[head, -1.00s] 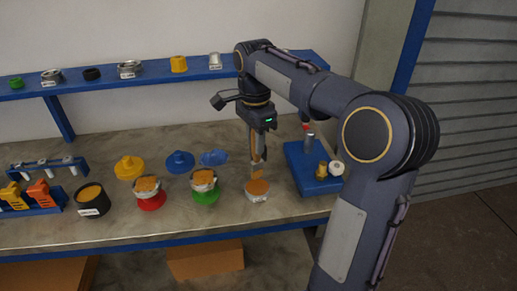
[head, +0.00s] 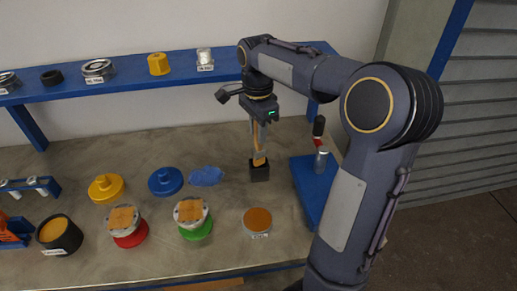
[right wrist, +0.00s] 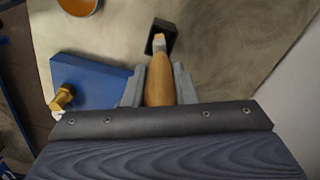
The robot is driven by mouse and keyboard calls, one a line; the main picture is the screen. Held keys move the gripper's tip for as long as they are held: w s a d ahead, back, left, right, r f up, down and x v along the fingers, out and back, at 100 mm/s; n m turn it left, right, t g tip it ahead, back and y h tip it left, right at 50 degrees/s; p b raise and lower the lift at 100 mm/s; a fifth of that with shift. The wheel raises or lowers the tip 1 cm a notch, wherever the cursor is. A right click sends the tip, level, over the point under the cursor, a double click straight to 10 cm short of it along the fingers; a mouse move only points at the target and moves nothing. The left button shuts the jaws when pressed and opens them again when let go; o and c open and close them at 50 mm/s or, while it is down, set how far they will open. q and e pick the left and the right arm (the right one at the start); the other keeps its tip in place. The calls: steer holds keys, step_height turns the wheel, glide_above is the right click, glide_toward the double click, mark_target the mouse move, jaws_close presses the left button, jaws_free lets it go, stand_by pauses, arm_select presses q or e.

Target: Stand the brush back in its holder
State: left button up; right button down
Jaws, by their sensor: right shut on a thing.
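The brush (head: 259,148) has a wooden handle and points down, slightly tilted. My right gripper (head: 260,118) is shut on its handle. In the right wrist view the handle (right wrist: 159,80) sits between my right gripper's fingers (right wrist: 158,88), with its pale lower end toward the holder. The holder (head: 259,172) is a small black block on the bench, directly below the brush; it also shows in the right wrist view (right wrist: 165,34). The brush's lower end meets the holder's top in both views. I cannot tell how deep it sits inside. My left gripper is not in view.
A blue board (head: 310,187) with a red-and-black-topped item (head: 320,145) stands right of the holder. A round orange-filled dish (head: 257,221) is in front. Blue (head: 166,181) and yellow (head: 106,188) flanged pieces lie left. A blue shelf (head: 130,80) runs behind.

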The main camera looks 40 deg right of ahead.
mark_target(258, 145)
steer(key=shift+f, duration=2.6)
steer(key=c, duration=1.2)
jaws_free()
steer(key=shift+o, duration=0.2)
step_height(258, 145, up, 12)
steer(key=shift+r+p, duration=0.1)
steer(key=shift+p, duration=0.4)
steer(key=shift+s+a, duration=0.15)
steer(key=shift+s, duration=0.1)
steer(key=s+a+f+n+t+y, duration=0.2)
steer(key=s+a+f+n, duration=0.3)
steer(key=s, duration=0.5)
steer(key=s+a+f+n+t+y, duration=0.1)
steer(key=s+a+f+n+t, duration=0.2)
steer(key=s+a+n, duration=0.6)
step_height(258, 145, down, 3)
steer(key=a+n, duration=0.1)
steer(key=n, duration=0.2)
steer(key=shift+s+a+r+n+t+y, duration=0.2)
steer(key=shift+s+a+n+t+y, duration=0.1)
steer(key=shift+s+y, duration=0.1)
